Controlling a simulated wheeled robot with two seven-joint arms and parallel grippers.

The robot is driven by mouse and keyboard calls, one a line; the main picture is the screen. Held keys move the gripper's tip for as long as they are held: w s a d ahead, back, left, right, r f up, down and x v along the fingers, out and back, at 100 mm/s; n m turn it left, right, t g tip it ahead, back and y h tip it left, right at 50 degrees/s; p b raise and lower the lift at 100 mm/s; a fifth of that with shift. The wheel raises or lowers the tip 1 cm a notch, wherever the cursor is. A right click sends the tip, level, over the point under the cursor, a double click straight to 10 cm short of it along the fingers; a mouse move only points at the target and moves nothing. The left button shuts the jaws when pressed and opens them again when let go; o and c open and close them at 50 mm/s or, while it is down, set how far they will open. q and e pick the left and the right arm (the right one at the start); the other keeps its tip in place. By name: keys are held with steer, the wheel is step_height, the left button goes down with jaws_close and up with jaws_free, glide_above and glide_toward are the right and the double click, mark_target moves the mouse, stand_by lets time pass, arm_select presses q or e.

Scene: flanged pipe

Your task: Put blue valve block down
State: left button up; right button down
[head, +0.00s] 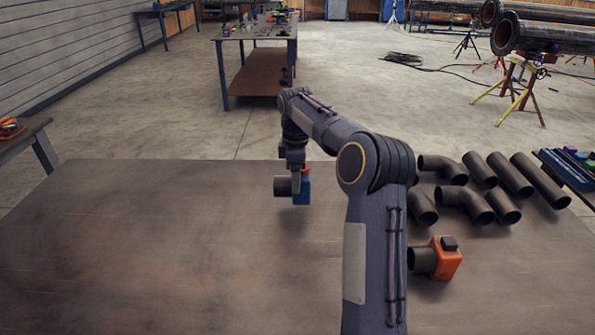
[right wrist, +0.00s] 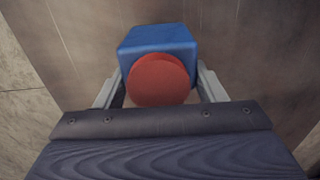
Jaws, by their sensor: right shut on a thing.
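The blue valve block (head: 303,192) is near the far edge of the brown table (head: 150,250), in the middle of the head view. It has a dark pipe stub on its left side and a red part on top. My right gripper (head: 296,180) points down and is shut on it. In the right wrist view the blue block (right wrist: 157,38) and its round red cap (right wrist: 157,80) sit between the two fingers of the gripper (right wrist: 160,92). A shadow lies below the block; I cannot tell for sure whether its underside touches the table. My left gripper is not in view.
Several dark pipe pieces (head: 480,170) lie at the table's right, with an orange valve block (head: 445,259) nearer. A blue tray (head: 565,168) stands at the far right edge. The table's left half is clear. Another workbench (head: 255,33) stands behind.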

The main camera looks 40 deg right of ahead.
steer(key=shift+w+d+f, duration=0.2)
steer(key=shift+w, duration=0.1)
steer(key=shift+f, duration=1.65)
steer(key=shift+f, duration=0.15)
steer(key=shift+c, duration=1.6)
jaws_free()
steer(key=shift+f, duration=0.1)
